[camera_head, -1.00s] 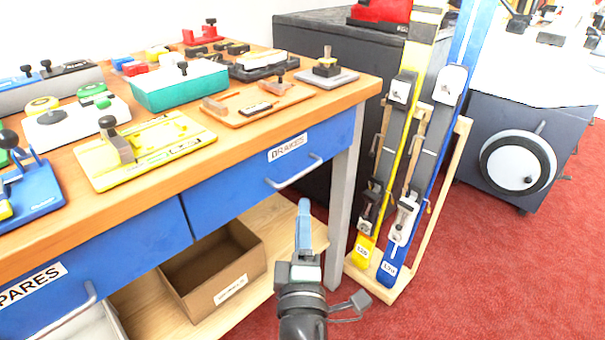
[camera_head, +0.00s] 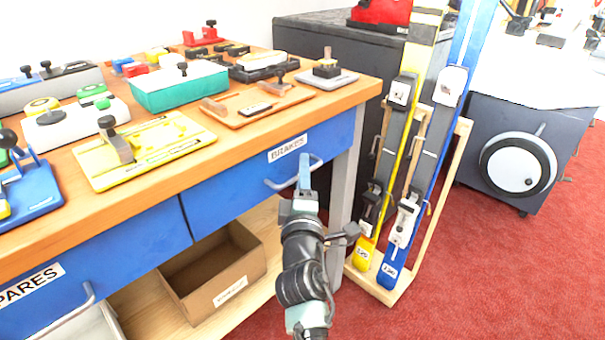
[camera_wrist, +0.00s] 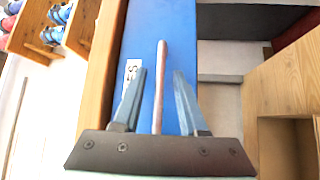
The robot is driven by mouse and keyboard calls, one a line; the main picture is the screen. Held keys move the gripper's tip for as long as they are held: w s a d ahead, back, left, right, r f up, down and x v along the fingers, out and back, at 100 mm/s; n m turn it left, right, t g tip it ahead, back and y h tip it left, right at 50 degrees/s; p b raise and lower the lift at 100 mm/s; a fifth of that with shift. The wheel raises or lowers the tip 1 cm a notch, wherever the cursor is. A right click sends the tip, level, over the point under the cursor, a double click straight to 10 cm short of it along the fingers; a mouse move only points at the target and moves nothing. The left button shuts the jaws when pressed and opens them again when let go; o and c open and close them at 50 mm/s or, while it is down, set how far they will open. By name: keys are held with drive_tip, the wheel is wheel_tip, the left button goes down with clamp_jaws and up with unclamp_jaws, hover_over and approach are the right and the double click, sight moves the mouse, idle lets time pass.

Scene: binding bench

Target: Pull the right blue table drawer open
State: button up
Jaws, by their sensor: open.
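The right blue drawer (camera_head: 235,190), labelled BRAKES, sits under the wooden tabletop and looks closed, its front in line with the left drawer. Its silver bar handle (camera_head: 272,185) is partly hidden behind my gripper (camera_head: 304,172) in the head view. In the wrist view the blue drawer front (camera_wrist: 170,20) fills the middle, and the handle (camera_wrist: 160,80) runs between the two fingers of my gripper (camera_wrist: 158,85). The fingers are open, one on each side of the handle, with a gap on both sides. The part of the label nearest the left finger is covered.
The left drawer (camera_head: 100,250), labelled SPARES, is beside it. A cardboard box (camera_head: 215,275) stands on the lower shelf. A grey table leg (camera_head: 345,190) and a wooden rack with skis (camera_head: 400,270) stand to the right. Red carpet (camera_head: 450,290) is clear in front.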

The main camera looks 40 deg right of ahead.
clamp_jaws()
idle(1.4)
